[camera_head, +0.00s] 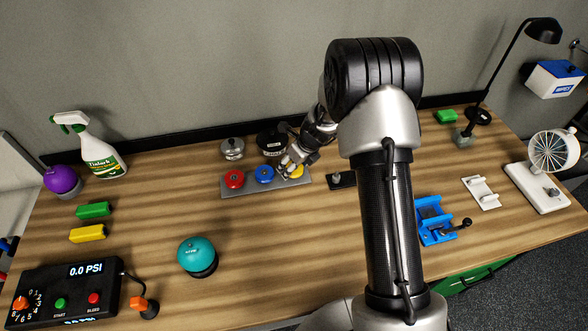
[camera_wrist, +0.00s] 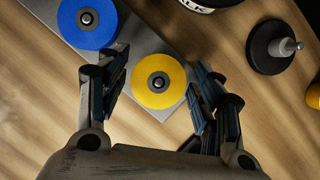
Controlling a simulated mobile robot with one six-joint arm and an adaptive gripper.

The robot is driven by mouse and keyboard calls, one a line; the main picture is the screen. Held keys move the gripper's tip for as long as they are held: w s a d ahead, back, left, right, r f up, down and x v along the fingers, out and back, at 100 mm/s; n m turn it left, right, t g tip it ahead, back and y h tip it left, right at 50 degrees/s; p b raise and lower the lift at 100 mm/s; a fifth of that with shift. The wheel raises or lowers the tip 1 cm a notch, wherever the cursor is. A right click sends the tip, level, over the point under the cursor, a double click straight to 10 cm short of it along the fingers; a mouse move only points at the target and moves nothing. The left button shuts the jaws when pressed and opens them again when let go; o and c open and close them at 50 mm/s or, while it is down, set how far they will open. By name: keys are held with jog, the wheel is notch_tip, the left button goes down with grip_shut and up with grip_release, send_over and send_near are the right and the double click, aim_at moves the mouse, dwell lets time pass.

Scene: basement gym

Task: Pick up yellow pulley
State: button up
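The yellow pulley (camera_wrist: 158,82) is a round disc with a dark hub and metal pin at its centre. It sits at the end of the grey plate (camera_wrist: 152,45). In the head view the yellow pulley (camera_head: 297,172) is partly hidden by my gripper (camera_head: 287,173). In the wrist view my gripper (camera_wrist: 160,95) is open, with one finger on each side of the yellow pulley. The left finger is close to the rim; I cannot tell whether either finger touches it.
A blue pulley (camera_head: 265,175) and a red pulley (camera_head: 234,179) share the plate. A round black item with a white-lettered label (camera_head: 272,143) and a silver weight (camera_head: 232,149) stand behind. A black base with a peg (camera_head: 340,179) is to the right. Bare wood lies in front.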

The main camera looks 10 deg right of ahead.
jog(key=c, duration=0.9)
jog(key=shift+r, duration=0.1)
notch_tip(320, 180, up, 24)
jog(key=p, duration=1.2)
jog(key=shift+r+p, duration=0.15)
jog(key=shift+p, duration=0.15)
